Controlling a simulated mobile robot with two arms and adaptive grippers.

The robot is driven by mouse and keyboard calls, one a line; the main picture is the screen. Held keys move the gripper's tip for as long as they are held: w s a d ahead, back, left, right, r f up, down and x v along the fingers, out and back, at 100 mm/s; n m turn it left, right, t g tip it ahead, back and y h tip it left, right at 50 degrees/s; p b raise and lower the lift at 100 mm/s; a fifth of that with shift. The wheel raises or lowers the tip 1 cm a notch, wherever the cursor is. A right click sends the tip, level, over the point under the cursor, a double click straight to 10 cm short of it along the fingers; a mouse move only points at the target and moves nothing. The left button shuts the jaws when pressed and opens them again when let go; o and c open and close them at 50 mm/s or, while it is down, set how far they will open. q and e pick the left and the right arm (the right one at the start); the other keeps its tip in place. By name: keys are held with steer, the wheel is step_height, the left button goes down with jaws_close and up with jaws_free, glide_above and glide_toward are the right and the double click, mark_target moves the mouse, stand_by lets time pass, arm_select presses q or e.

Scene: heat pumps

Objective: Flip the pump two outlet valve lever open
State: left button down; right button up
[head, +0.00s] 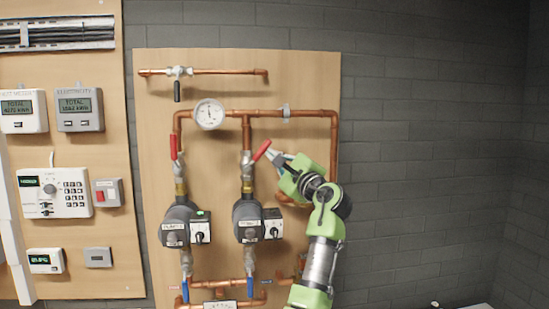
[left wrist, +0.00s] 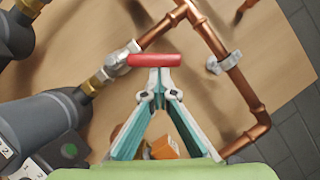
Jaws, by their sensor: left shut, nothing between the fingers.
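Two pumps hang side by side, each with a red-handled valve above it. The right pump (head: 247,218) has its red lever (head: 262,150) tilted up to the right from its valve (head: 247,160). The left pump (head: 177,222) has its red lever (head: 173,147) standing about upright. The pump labels are too small to read surely. My left gripper (head: 272,156) is at the right lever's free side, its fingertips close together and empty. In the left wrist view the red lever (left wrist: 155,60) lies crosswise just beyond the fingertips (left wrist: 158,72); I cannot tell whether they touch. My right gripper is not in view.
Copper pipes (head: 285,113) with a round gauge (head: 209,114) run above the pumps. Blue levers (head: 250,287) sit on the lower valves. A vertical pipe (head: 334,150) stands right of my gripper. Meters and a keypad box (head: 53,193) are on the left board.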

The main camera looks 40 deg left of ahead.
mark_target(265, 145)
arm_select(q)
steer(key=shift+s+a+r+n+g, duration=0.1)
steer(key=shift+r+n+g, duration=0.3)
steer(key=shift+n, duration=0.1)
steer(key=shift+s+a+r+n+g+h+p, duration=0.2)
steer(key=shift+r+n+p, duration=0.1)
steer(key=shift+n, duration=0.25)
steer(key=shift+s+a+r+n+g+h+p, duration=0.1)
steer(key=shift+s+a+r+n+g+p, duration=0.05)
steer(key=shift+r+n, duration=0.3)
steer(key=shift+s+a+r+n+g+h+p, duration=0.15)
steer(key=shift+s+a+r+n+p, duration=0.1)
steer(key=shift+n, duration=0.35)
steer(key=shift+s+a+r+n+g+h+p, duration=0.2)
steer(key=shift+s+a+n+h+p, duration=0.15)
steer(key=shift+n, duration=0.45)
steer(key=shift+s+a+r+n+g+h+p, duration=0.15)
steer(key=shift+s+a+n+h+p, duration=0.2)
steer(key=shift+n, duration=0.45)
steer(key=shift+s+d, duration=0.1)
